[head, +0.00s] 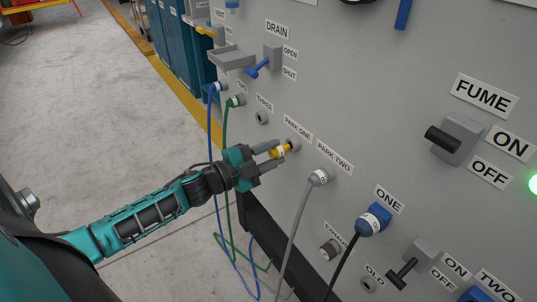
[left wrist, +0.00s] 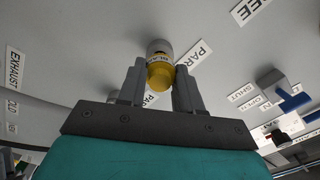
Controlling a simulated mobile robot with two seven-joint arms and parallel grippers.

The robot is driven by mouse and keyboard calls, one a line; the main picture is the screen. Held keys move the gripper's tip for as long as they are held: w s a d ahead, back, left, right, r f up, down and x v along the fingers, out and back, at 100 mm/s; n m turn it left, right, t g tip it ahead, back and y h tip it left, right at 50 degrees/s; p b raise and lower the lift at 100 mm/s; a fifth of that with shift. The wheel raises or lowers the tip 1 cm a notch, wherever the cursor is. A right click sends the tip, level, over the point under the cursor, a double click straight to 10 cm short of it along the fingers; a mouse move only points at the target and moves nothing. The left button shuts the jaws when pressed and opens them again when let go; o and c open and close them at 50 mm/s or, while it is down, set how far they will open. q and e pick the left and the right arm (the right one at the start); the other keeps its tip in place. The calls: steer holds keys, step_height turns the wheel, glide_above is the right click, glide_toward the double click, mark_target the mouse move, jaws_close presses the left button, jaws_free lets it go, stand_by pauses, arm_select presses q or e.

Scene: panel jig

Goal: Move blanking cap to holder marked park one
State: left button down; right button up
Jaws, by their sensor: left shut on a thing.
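The blanking cap (head: 280,151) is yellow with a white label band. My left gripper (head: 274,154) is shut on it, with a finger on either side. The cap's far end meets the grey round holder (head: 294,145) below the PARK ONE label (head: 298,129) on the panel. In the left wrist view the yellow cap (left wrist: 160,76) lies between the fingertips, in line with the grey holder (left wrist: 159,47) behind it. I cannot tell how deep the cap sits in the holder. My right gripper is not in view.
A grey plug with its cable (head: 319,177) sits at PARK TWO, close to the right. A blue plug (head: 373,221) is at ONE. Green (head: 235,101) and blue (head: 217,87) cables hang on the left. An empty socket (head: 262,118) is at THREE. A blue-handled drain lever (head: 262,66) sticks out above.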

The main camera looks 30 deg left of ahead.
arm_select(q)
steer(key=shift+x, duration=1)
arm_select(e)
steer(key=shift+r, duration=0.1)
arm_select(q)
steer(key=c, duration=0.7)
jaws_free()
steer(key=shift+s, duration=0.1)
steer(key=v, duration=1.2)
steer(key=shift+s+a, duration=0.15)
steer(key=shift+s, duration=0.15)
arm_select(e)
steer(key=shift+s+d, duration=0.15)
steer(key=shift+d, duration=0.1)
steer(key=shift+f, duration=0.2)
arm_select(q)
steer(key=s+d+f+n+g+y, duration=0.1)
steer(key=s+d+f+n+g, duration=0.1)
steer(key=d+f+n, duration=0.2)
steer(key=s+d+f+n+g+y+p, duration=0.1)
steer(key=s+d+f+n+g+y, duration=0.1)
steer(key=d+f+n, duration=0.3)
steer(key=s+d+f+n+g+y, duration=0.1)
steer(key=s+d+f+n, duration=0.3)
steer(key=d+f, duration=0.2)
steer(key=shift+s+d+n+g+y+p, duration=0.15)
steer(key=shift+d+n+g+y+p, duration=0.2)
steer(key=shift+d, duration=0.3)
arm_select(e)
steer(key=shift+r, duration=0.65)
